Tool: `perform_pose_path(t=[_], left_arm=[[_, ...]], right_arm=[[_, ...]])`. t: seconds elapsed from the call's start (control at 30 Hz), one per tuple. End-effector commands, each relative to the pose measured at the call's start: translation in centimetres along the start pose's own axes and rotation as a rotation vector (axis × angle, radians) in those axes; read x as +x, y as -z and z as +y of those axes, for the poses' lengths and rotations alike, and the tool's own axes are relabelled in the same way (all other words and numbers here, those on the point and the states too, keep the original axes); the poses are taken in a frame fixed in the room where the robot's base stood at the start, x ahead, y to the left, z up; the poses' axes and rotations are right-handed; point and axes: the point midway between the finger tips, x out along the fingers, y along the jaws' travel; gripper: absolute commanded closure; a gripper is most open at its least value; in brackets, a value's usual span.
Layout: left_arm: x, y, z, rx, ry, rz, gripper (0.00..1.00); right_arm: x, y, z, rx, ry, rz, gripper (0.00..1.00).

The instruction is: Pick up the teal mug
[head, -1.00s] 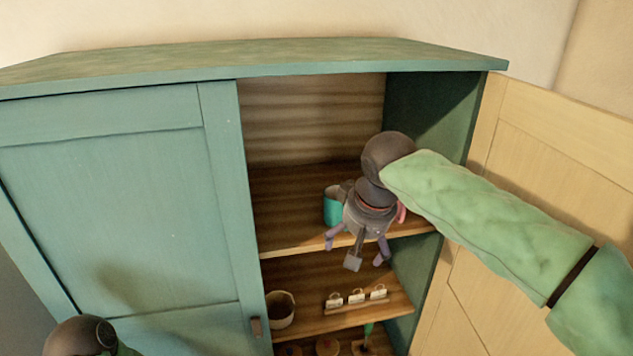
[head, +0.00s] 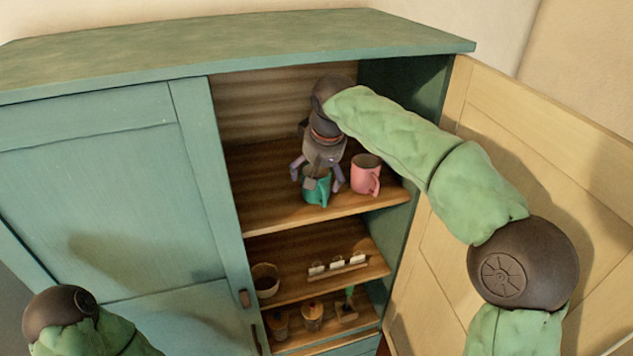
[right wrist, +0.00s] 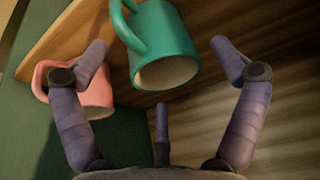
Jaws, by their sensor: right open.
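The teal mug (head: 319,194) stands on the upper shelf of the open cabinet. My right gripper (head: 318,186) is open above it, with its fingers spread to either side and partly hiding the mug. In the right wrist view the teal mug (right wrist: 168,42) appears in the gap between the open fingers (right wrist: 160,52), its rim facing the camera and its handle toward the upper left. I see no finger closed on it; whether one touches it I cannot tell. My left gripper is out of view; only part of that arm shows at the lower left.
A pink mug (head: 366,176) stands just right of the teal mug; in the right wrist view the pink mug (right wrist: 88,98) is close to one finger. A shelf below holds a pale cup (head: 265,281) and a small rack (head: 338,265). The closed door (head: 105,200) and open door (head: 520,170) flank the opening.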

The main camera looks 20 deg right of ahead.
Motion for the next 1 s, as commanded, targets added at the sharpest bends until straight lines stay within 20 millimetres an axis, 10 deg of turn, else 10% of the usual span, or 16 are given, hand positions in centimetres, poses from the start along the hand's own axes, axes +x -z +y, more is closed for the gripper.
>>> perform_pose_path(t=[0.8,1.0], left_arm=[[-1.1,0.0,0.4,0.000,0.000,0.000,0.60],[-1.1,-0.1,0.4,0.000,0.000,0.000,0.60]], right_arm=[[5.2,0.3,0.0,0.001,0.000,0.000,0.05],[5.2,0.3,0.0,0.001,0.000,0.000,0.58]])
